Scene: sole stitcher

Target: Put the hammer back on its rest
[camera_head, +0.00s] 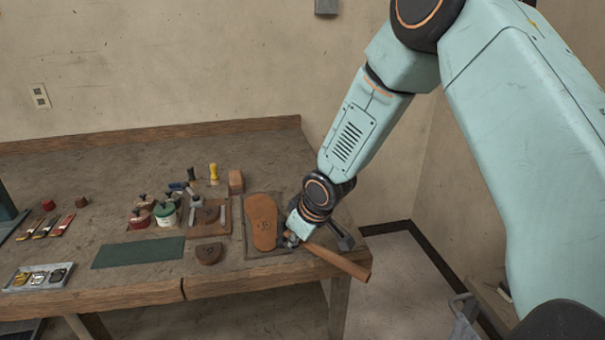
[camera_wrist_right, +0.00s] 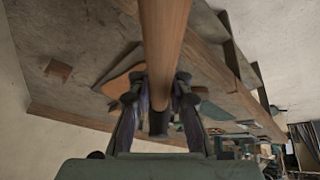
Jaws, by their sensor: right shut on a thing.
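My right gripper (camera_head: 291,238) is at the front right corner of the workbench, beside a tan shoe sole. It is shut on the hammer, whose wooden handle (camera_head: 340,262) sticks out to the right past the bench edge. In the right wrist view the handle (camera_wrist_right: 165,45) runs down from the top edge to between the fingers of the gripper (camera_wrist_right: 158,105). I cannot clearly make out the hammer's head. A dark grey piece (camera_head: 341,236) shows just behind the gripper; I cannot tell whether it is the rest or part of the hammer. My left gripper is out of view.
The tan sole (camera_head: 263,222) lies on a dark plate left of the gripper. A wooden block (camera_head: 236,182), a heel-shaped piece (camera_head: 209,253), red and green pots (camera_head: 165,213), a green mat (camera_head: 138,252) and a metal tray (camera_head: 14,284) stand further left on the bench (camera_head: 100,184).

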